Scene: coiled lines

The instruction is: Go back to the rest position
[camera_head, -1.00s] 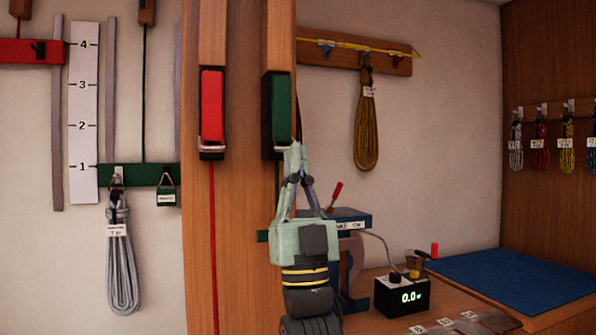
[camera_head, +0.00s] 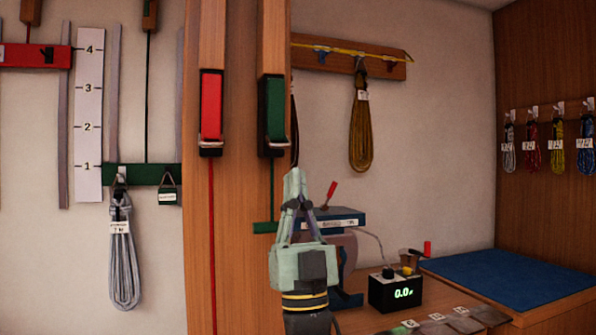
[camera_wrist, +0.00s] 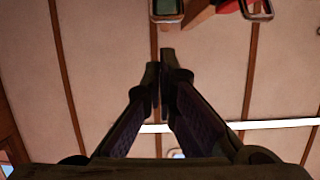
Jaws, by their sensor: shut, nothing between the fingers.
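My gripper (camera_head: 295,178) points upward in the head view, in front of the wooden post and below the green block (camera_head: 275,110). Its fingers are shut with nothing between them. In the wrist view my gripper (camera_wrist: 160,60) shows its two fingers closed together, with the ceiling behind them. The metal loop under the green block is above the fingertips, and they look apart from it.
A red block (camera_head: 211,108) hangs on the same post (camera_head: 232,220). A grey rope coil (camera_head: 122,255) hangs at left and a brown coil (camera_head: 360,125) at right. A blue-topped device (camera_head: 335,216) and a black display box (camera_head: 395,293) stand behind and right of my gripper.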

